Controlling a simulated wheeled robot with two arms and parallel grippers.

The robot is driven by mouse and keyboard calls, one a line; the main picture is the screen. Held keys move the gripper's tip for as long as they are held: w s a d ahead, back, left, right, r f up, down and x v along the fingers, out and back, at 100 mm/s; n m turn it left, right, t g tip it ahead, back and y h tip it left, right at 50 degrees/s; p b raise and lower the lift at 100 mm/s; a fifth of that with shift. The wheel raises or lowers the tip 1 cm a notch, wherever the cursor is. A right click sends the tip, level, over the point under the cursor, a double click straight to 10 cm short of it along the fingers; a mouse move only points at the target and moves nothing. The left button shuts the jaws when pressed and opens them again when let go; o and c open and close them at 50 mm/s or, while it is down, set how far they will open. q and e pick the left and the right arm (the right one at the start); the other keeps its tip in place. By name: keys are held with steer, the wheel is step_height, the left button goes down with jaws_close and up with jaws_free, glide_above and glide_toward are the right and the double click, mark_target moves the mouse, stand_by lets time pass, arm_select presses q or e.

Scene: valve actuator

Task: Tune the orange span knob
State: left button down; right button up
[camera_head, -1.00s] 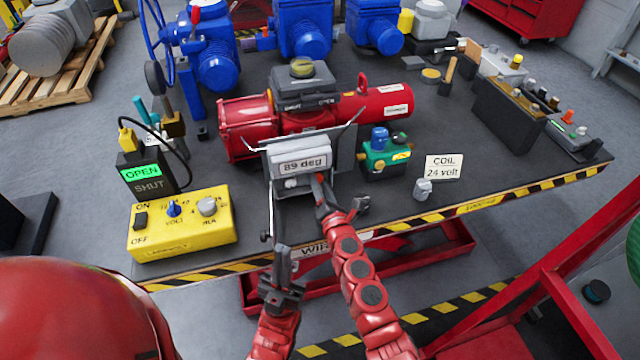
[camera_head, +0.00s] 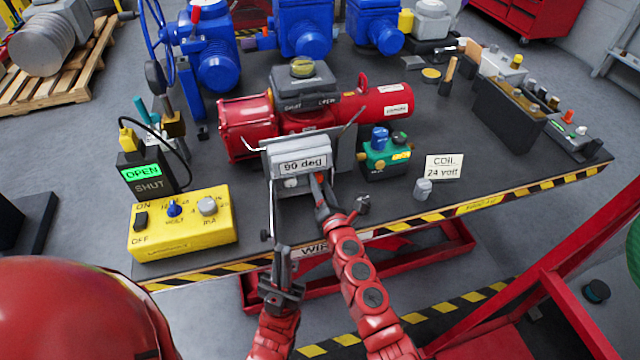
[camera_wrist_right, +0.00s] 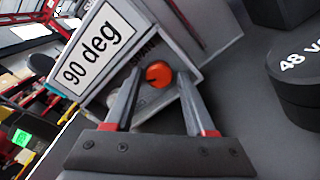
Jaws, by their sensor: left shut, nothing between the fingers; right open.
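The orange span knob (camera_wrist_right: 158,74) sits on the front of the grey positioner box (camera_head: 302,148), below a display that reads "90 deg". In the right wrist view the knob lies between the tips of my open right gripper (camera_wrist_right: 157,88), with a finger on either side. I cannot tell whether the fingers touch it. In the head view my right gripper (camera_head: 322,188) is at the box's lower front and hides the knob. My left gripper (camera_head: 282,262) is shut and empty, pointing up in front of the table's front edge, apart from the box.
The red actuator (camera_head: 245,128) lies behind the box. A yellow calibrator (camera_head: 182,224) with knobs stands at left. A green regulator (camera_head: 384,158) and a "COIL 24 volt" card (camera_head: 444,168) are at right.

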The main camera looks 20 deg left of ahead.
steer(key=p+v, duration=0.1)
steer(key=v, duration=0.5)
steer(key=shift+p, duration=0.35)
steer(key=b+v, duration=0.1)
steer(key=v, duration=1)
steer(key=shift+f, duration=0.1)
